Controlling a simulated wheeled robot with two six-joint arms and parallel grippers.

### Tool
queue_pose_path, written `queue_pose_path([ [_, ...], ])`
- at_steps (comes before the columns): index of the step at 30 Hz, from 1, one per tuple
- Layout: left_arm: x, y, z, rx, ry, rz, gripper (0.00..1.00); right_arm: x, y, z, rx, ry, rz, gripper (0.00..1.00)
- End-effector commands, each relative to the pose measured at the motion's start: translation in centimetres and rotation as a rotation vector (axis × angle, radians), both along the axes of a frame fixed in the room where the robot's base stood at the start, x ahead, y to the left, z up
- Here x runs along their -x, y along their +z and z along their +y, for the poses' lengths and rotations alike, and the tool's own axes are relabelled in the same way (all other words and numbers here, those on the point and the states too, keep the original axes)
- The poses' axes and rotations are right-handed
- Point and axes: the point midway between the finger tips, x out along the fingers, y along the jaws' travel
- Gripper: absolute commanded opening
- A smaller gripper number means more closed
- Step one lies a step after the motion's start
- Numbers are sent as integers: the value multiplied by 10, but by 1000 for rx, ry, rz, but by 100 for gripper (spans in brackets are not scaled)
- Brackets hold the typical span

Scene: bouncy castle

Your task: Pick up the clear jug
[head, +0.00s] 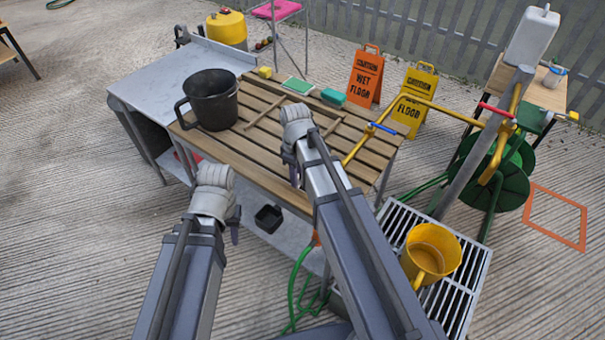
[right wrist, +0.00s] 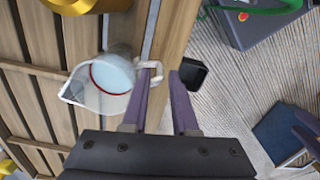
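The clear jug (right wrist: 105,84) shows in the right wrist view at the edge of the slatted wooden bench top (right wrist: 176,30). It is see-through, with a red ring, and its pale handle (right wrist: 153,68) points toward my right gripper. My right gripper (right wrist: 162,82) has its purple fingers apart, with the handle at the tip of the left-hand finger. I cannot tell whether they touch. In the head view my right gripper (head: 291,165) is over the bench's front edge, and I cannot make out the jug there. My left gripper (head: 235,224) hangs in front of the bench; its fingers are unclear.
A black bucket (head: 211,100) stands at the bench's left. A green-and-white pad (head: 298,86) and a green sponge (head: 333,97) lie at the back. A yellow pipe (head: 372,136) crosses the right side. A yellow bucket (head: 430,252) stands on a grate. A black container (head: 268,218) sits below.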

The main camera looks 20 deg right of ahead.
Motion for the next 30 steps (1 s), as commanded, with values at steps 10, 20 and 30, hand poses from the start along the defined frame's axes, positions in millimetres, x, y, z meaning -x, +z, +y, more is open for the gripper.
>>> queue_pose_path([
  [10, 0, -45, 0, 0, 0, 0, 35, 1, -45, -1, 0, 0, 0, 27],
  [20, 0, -45, 0, 0, 0, 0, 35, 1, -45, -1, 0, 0, 0, 24],
  [30, 0, -45, 0, 0, 0, 0, 35, 1, -45, -1, 0, 0, 0, 0],
])
